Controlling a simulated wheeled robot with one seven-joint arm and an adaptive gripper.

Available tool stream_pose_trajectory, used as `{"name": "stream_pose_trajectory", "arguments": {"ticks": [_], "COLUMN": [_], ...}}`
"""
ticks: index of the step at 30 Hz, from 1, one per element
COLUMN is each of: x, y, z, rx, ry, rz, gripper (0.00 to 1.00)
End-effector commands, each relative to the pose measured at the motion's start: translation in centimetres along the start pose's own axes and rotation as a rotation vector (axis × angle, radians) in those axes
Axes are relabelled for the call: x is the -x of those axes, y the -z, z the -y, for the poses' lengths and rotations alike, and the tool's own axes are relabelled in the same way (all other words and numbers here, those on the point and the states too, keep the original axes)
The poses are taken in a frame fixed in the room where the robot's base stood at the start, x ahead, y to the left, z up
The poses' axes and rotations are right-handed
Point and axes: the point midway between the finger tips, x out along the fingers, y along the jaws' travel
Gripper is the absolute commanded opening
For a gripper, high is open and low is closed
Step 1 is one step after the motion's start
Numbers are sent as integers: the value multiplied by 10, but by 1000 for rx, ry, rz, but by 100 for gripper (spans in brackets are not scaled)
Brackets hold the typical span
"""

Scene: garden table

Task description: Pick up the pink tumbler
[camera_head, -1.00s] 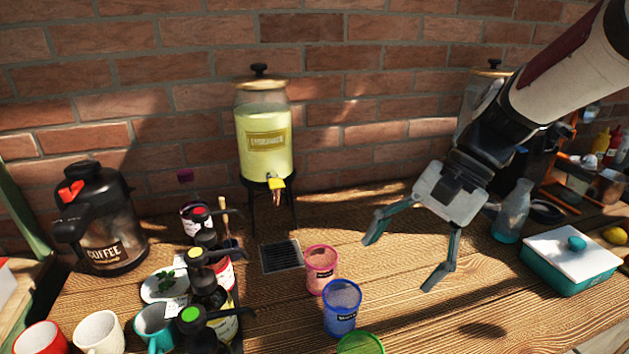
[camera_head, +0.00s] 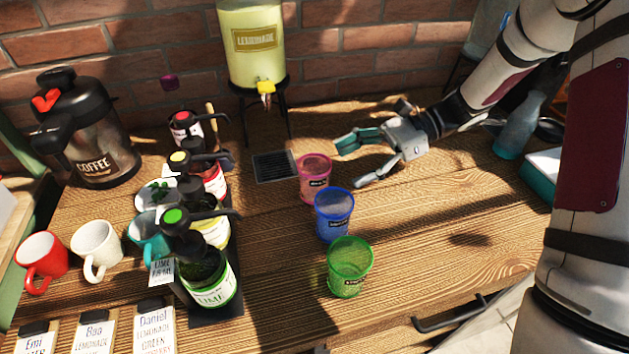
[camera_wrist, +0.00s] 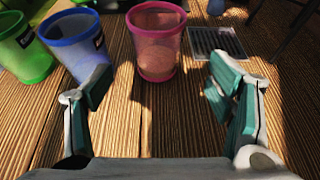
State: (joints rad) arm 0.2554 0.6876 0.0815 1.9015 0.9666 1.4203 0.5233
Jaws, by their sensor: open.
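The pink tumbler (camera_head: 314,184) stands upright on the wooden table, just behind the blue tumbler and right of the drip grate. It also shows in the wrist view (camera_wrist: 157,50), upright and between the lines of my two fingers, a little beyond their tips. My gripper (camera_head: 350,163) is open, low over the table to the right of the pink tumbler, with its fingers pointing left toward it. Nothing is between the fingers in the wrist view (camera_wrist: 160,88).
A blue tumbler (camera_head: 334,220) stands close in front of the pink one, and a green tumbler (camera_head: 349,275) further forward. The drip grate (camera_head: 274,166) lies beneath the lemonade dispenser (camera_head: 252,45). Syrup pump bottles (camera_head: 215,283) stand to the left. The table to the right front is clear.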

Motion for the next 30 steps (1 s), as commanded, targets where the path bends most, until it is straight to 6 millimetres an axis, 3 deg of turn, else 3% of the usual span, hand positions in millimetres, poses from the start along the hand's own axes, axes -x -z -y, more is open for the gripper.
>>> {"name": "stream_pose_trajectory", "arguments": {"ticks": [3, 14, 22, 30], "x": [-20, -44, -82, -88], "y": [-1, 0, -1, -1], "z": [-1, -2, -5, -4], "rx": [-1, 0, 0, 1], "ry": [-3, -2, -3, 0], "rz": [1, -2, -1, -2], "gripper": [75, 75, 75, 75]}}
